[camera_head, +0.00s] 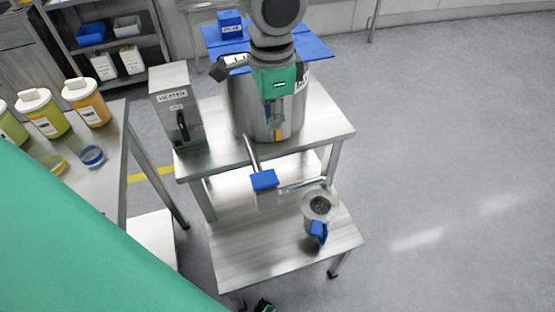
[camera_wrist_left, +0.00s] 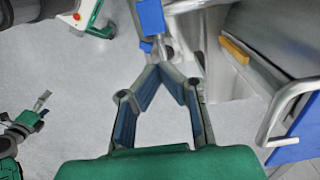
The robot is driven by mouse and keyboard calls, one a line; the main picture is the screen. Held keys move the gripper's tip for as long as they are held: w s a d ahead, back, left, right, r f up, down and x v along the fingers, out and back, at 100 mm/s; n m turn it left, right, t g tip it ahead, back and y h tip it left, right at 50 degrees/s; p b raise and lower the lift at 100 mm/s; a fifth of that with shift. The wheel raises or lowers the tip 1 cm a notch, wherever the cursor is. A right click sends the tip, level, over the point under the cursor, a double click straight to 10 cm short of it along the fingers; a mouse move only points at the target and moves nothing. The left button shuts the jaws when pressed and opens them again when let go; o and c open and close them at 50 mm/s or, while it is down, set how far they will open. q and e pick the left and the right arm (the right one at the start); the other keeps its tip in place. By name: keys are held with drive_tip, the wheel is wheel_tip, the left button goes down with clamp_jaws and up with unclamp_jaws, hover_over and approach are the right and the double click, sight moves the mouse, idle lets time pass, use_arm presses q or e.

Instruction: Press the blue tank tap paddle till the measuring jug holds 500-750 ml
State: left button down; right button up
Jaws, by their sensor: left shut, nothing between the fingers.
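The blue tap paddle (camera_head: 264,180) sits at the end of a metal lever in front of the steel tank (camera_head: 243,108). Blue parts that look like the tap show at the top of the left wrist view (camera_wrist_left: 150,17). My left gripper (camera_head: 275,118) hangs in front of the tank, above and apart from the paddle. Its fingertips (camera_wrist_left: 157,70) are together and empty. The metal measuring jug (camera_head: 319,206), with a blue handle (camera_head: 318,231), stands on the lower shelf beneath the outlet pipe (camera_head: 302,185). Its liquid level cannot be read. A dark gripper, apparently my right, shows in the left wrist view (camera_wrist_left: 32,120); its jaws are unclear.
A grey heater box (camera_head: 176,105) stands left of the tank on the steel table (camera_head: 325,130). A side table at left holds yellow and orange jars (camera_head: 88,103). A metal handle (camera_wrist_left: 280,115) juts out at the right in the left wrist view. The floor at right is clear.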

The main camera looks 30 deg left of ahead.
use_arm(q)
drive_tip(key=a, duration=0.1)
drive_tip(key=b, duration=0.2)
approach(269, 172)
drive_tip(key=f, duration=0.7)
drive_tip(key=shift+w, duration=0.25)
drive_tip(key=shift+a+f, duration=0.3)
drive_tip(key=shift+f, duration=0.25)
use_arm(e)
drive_tip(key=shift+a+f, duration=0.55)
drive_tip(key=shift+f, duration=0.35)
use_arm(q)
drive_tip(key=shift+d, duration=0.2)
use_arm(e)
drive_tip(key=shift+d, duration=0.15)
use_arm(q)
drive_tip(key=shift+f, duration=0.15)
drive_tip(key=shift+d+f, duration=0.1)
drive_tip(key=shift+f, duration=0.65)
use_arm(e)
drive_tip(key=shift+d+f, duration=0.1)
drive_tip(key=shift+f, duration=0.1)
use_arm(q)
drive_tip(key=shift+s+f, duration=0.1)
drive_tip(key=shift+s, duration=0.1)
use_arm(e)
drive_tip(key=shift+w, duration=0.1)
idle(3.2)
